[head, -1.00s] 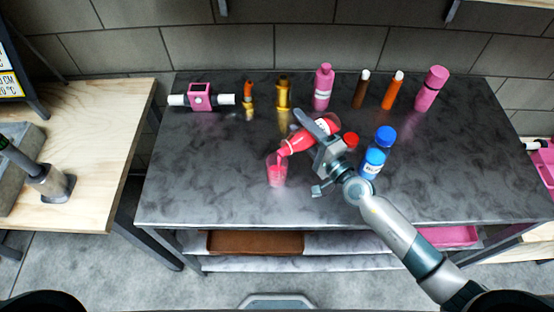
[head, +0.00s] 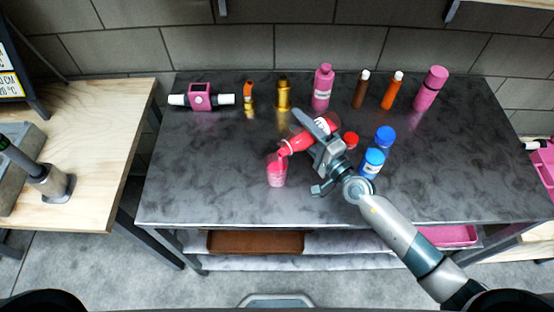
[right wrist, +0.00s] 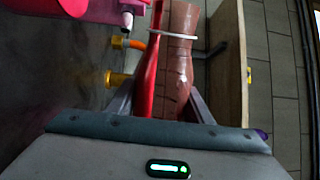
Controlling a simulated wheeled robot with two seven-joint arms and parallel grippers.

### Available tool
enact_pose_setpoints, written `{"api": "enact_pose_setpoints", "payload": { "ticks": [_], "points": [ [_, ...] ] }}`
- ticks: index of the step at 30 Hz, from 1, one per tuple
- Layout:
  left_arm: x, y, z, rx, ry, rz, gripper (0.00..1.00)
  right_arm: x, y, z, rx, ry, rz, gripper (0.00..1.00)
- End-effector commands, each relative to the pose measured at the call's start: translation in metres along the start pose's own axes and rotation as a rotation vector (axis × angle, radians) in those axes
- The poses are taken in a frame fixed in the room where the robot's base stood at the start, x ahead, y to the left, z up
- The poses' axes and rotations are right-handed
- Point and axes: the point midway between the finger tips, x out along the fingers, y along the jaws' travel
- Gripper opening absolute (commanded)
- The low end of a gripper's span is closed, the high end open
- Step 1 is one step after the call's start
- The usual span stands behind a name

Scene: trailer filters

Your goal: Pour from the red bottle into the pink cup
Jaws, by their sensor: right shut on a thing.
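The red bottle (head: 298,141) is tilted in the head view, its neck pointing down and left at the rim of the pink cup (head: 277,173). The cup stands upright on the dark table and has pink-red content inside. My right gripper (head: 315,133) is shut on the bottle's body and holds it above the table, right of the cup. In the right wrist view, the reddish bottle (right wrist: 178,70) lies between the two fingers. Whether a stream is falling is too small to tell. My left gripper is not in view.
Behind stand a pink bottle (head: 322,90), a brown bottle (head: 361,90), an orange bottle (head: 391,93) and another pink bottle (head: 430,90). A red cap (head: 351,140) and blue-capped bottle (head: 372,162) are close to my right gripper. The table's front left is clear.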

Motion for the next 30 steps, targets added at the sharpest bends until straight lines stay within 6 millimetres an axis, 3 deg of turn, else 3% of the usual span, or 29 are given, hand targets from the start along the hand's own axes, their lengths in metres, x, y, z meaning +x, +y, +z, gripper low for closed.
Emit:
{"api": "enact_pose_setpoints", "payload": {
  "ticks": [22, 27, 30],
  "points": [
    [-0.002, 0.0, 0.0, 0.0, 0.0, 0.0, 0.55, 0.0, -0.003, 0.001, -0.024, -0.001, -0.001, 0.15],
    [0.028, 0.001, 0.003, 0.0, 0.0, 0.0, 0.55, -0.001, 0.028, -0.003, 0.171, 0.01, 0.0, 0.15],
    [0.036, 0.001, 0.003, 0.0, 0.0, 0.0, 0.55, -0.001, 0.034, -0.011, 0.295, 0.018, 0.0, 0.15]
  ]
}}
